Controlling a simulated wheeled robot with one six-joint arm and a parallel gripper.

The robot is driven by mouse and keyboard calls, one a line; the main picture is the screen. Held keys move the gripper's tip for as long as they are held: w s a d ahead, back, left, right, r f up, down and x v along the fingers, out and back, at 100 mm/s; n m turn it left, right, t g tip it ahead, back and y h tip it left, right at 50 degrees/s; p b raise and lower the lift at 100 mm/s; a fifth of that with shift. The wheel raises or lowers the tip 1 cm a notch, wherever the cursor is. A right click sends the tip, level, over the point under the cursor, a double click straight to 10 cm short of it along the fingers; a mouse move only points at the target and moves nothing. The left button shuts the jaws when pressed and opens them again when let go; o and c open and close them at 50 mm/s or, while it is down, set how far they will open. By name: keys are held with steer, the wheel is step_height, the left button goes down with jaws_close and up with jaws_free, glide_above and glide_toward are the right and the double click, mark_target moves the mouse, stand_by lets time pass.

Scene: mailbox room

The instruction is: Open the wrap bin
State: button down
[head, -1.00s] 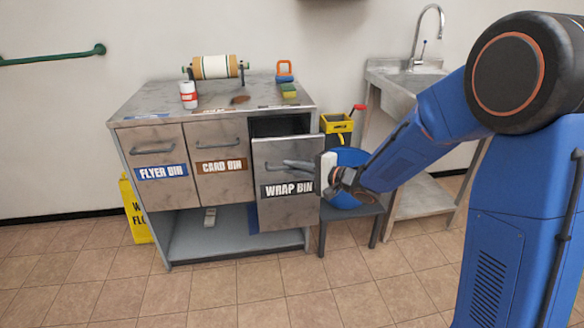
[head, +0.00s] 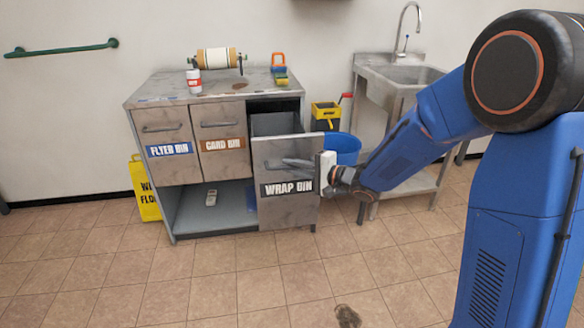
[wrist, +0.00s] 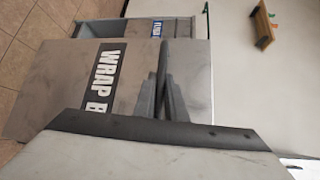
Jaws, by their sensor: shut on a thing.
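The wrap bin (head: 288,209) is a grey metal drawer front with a black and white "WRAP BIN" label, at the right of the cabinet. It stands pulled out from the cabinet, with part of its inside showing behind the front. My gripper (head: 300,163) is at the upper part of this front, shut on the bin's handle, which is mostly hidden by the fingers. In the wrist view, the fingers (wrist: 163,95) are close together against the bin front (wrist: 195,75), beside the label.
The flyer bin (head: 167,168) and card bin (head: 222,162) are closed. A blue bucket (head: 343,146) and yellow mop wringer (head: 325,112) stand right of the cabinet, near a sink (head: 405,75). A yellow floor sign (head: 146,200) stands left. The tiled floor in front is clear apart from a dark stain (head: 347,316).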

steer(key=c, duration=2.1)
jaws_free()
steer(key=shift+d, duration=0.1)
steer(key=v, duration=1.7)
steer(key=shift+s+d, duration=0.1)
steer(key=shift+d, duration=0.05)
